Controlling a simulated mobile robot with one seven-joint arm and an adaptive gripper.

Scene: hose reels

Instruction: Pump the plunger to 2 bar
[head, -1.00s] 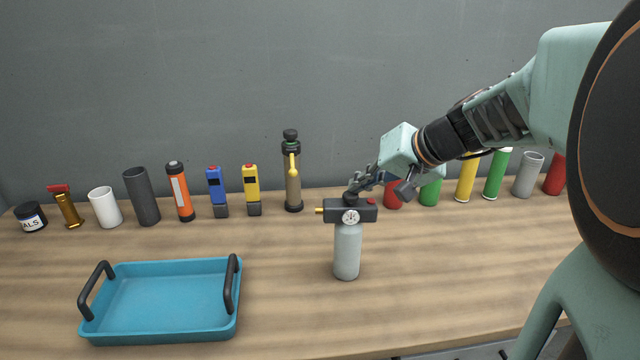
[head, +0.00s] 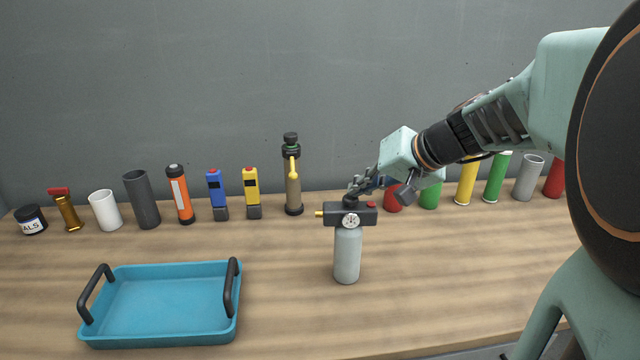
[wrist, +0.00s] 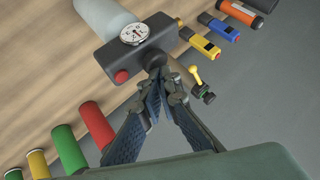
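The pump bottle (head: 347,258) stands upright on the table, a pale grey cylinder under a dark pump head (head: 366,215). The head carries a round white gauge (head: 351,221), a red button and a yellow nozzle. The gauge also shows in the wrist view (wrist: 134,34); its needle is too small to read. The black plunger knob (head: 351,202) is on top of the head. My gripper (head: 359,187) is at the knob from above and behind. In the wrist view its fingertips (wrist: 157,78) are drawn together at the knob; whether they pinch it or rest on it is unclear.
A blue tray (head: 125,339) with black handles lies at the front left. A brass pump (head: 293,185), small yellow and blue devices, and several cups and canisters line the back. Coloured cylinders stand behind my arm at right. Table around the bottle is clear.

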